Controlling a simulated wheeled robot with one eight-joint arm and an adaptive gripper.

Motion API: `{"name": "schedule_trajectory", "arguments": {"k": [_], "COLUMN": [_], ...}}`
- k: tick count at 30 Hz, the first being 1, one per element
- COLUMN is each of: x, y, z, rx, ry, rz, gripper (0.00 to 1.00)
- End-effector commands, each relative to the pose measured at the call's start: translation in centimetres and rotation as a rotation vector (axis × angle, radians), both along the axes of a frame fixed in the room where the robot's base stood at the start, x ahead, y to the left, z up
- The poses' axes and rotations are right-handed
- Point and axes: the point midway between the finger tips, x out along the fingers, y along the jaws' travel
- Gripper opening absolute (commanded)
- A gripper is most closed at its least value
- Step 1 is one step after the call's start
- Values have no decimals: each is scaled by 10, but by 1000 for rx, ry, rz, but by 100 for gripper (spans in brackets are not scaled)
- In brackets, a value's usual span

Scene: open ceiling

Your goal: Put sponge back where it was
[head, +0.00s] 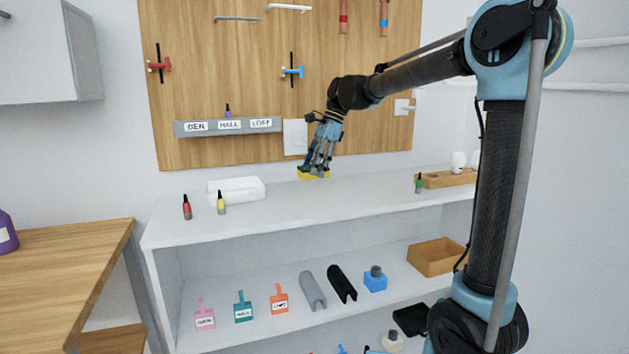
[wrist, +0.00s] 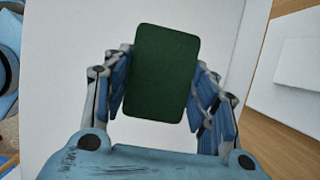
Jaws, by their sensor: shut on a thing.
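The sponge (head: 314,176) shows as a yellow strip below my gripper (head: 314,169) in the head view. In the wrist view its dark green face (wrist: 165,72) lies between the two sets of blue fingers. My gripper (wrist: 163,86) is shut on the sponge by its two sides. The sponge is over the rear part of the white top shelf (head: 330,202), near the wooden pegboard. I cannot tell whether it touches the shelf. Its underside is hidden.
A white tray (head: 236,190) and red (head: 187,208) and yellow (head: 222,204) bottles stand left on the top shelf. A green bottle (head: 419,184) and wooden tray (head: 446,180) stand right. A grey labelled rail (head: 228,127) is on the pegboard. The shelf's middle is clear.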

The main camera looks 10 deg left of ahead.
Motion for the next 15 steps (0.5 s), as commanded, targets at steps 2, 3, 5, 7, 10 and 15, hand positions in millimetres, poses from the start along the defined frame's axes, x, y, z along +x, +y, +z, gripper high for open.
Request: {"name": "schedule_trajectory", "arguments": {"k": [2,3,5,7,10,15], "x": [0,0,0,0,0,4], "y": [0,0,0,0,0,2], "z": [-4,-5,-9,-16,-30,-43], "rx": [0,0,0,0,0,0], "ry": [0,0,0,0,0,0], "rz": [0,0,0,0,0,-1], "gripper": [31,31,31,31,31,31]}}
